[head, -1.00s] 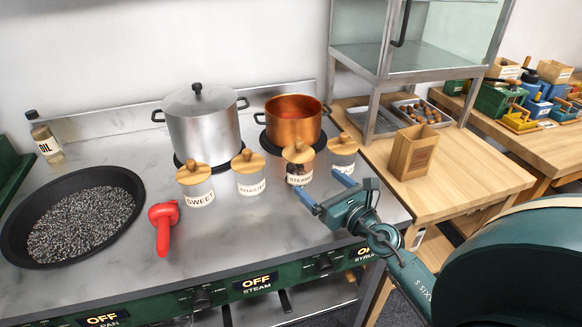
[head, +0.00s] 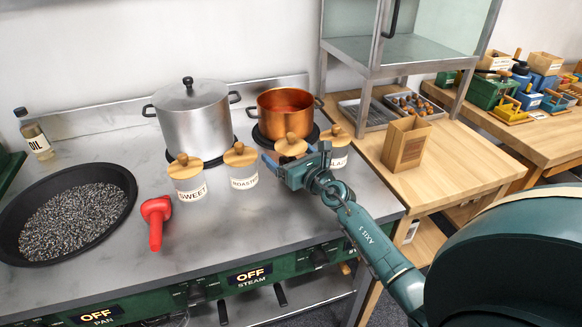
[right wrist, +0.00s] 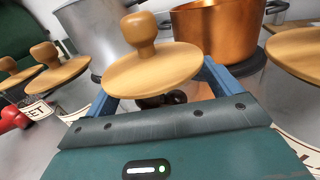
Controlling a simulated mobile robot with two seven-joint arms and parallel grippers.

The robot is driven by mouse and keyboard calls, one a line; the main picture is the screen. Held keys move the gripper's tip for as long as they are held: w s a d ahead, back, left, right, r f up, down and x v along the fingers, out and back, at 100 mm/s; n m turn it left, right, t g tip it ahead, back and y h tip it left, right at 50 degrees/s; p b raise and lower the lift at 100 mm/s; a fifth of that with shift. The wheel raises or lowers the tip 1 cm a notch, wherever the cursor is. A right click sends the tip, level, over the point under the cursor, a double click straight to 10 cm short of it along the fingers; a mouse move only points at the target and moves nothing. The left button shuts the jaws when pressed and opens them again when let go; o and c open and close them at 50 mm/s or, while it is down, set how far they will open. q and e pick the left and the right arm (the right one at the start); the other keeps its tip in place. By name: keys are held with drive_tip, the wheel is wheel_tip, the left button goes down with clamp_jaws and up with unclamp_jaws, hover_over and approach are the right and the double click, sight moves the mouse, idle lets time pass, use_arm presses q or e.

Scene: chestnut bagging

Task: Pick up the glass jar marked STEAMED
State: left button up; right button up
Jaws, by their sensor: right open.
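The glass jar marked STEAMED has a wooden knobbed lid (head: 291,146); its body and label are hidden behind my right gripper in the head view. My right gripper (head: 282,162) is open at the jar. In the right wrist view the lid (right wrist: 152,72) sits between the blue fingers (right wrist: 160,88), one on either side, with dark contents below it. I cannot tell whether the fingers touch the glass. My left gripper is not in view.
The ROASTED jar (head: 241,165) and SWEET jar (head: 187,180) stand to the left, the GLAZED jar (head: 337,148) close on the right. The copper pot (head: 287,113) and steel pot (head: 193,118) stand behind. A red tool (head: 156,222) lies front left.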

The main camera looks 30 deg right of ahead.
drive_tip(key=shift+c, duration=0.2)
drive_tip(key=c, duration=1.2)
drive_tip(key=shift+r, duration=0.1)
drive_tip(key=shift+c, duration=0.3)
drive_tip(key=shift+r, duration=0.15)
